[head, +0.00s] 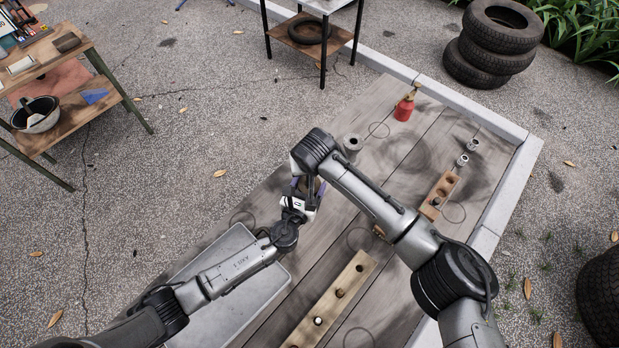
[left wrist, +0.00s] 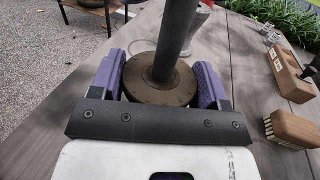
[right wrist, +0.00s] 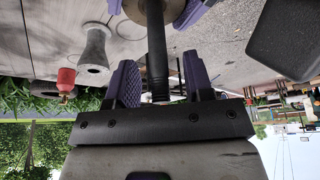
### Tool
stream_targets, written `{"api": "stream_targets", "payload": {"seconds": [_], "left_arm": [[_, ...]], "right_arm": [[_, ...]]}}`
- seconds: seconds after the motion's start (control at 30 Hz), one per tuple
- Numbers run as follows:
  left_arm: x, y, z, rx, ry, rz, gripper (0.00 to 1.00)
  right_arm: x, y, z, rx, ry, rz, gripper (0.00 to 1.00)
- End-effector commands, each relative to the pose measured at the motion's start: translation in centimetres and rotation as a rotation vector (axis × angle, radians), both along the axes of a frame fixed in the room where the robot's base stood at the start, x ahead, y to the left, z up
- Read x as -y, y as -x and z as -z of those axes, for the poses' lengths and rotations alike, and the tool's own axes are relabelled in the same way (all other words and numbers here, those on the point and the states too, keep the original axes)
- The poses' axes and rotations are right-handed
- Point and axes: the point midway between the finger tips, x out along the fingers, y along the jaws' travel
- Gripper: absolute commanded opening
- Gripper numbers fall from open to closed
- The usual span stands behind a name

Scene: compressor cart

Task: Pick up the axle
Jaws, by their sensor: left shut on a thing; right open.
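The axle (left wrist: 175,45) is a dark rod with a round brown disc (left wrist: 160,85) at its lower end. In the left wrist view my left gripper (left wrist: 160,80) is shut on the disc, one purple finger on each side, and the rod stands up from it. In the right wrist view the rod (right wrist: 156,50) runs between the fingers of my right gripper (right wrist: 158,85), which are open with gaps on both sides. In the head view my left gripper (head: 306,188) is below my right wrist, and the axle is mostly hidden there.
The plank deck holds a grey tray (head: 230,250), a wooden strip with pegs (head: 335,300), a wooden block with holes (head: 438,195), a grey flared part (head: 352,144) and a red can (head: 404,108). A brush (left wrist: 290,128) lies right of my left gripper.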

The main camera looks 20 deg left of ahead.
Motion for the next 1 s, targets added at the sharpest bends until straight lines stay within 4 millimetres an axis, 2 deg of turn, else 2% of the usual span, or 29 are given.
{"api": "stream_targets", "payload": {"seconds": [0.23,0.7,1.0], "left_arm": [[0.03,0.02,0.01,0.0,0.0,0.001,0.31],[0.03,0.02,0.0,0.0,0.0,0.001,0.31],[0.03,0.01,0.0,0.0,0.0,0.001,0.31]], "right_arm": [[-0.03,-0.01,0.06,0.0,0.0,0.0,0.47],[-0.02,-0.01,0.02,0.0,0.0,0.0,0.01],[-0.01,-0.02,0.02,0.0,0.0,0.0,0.0]]}}
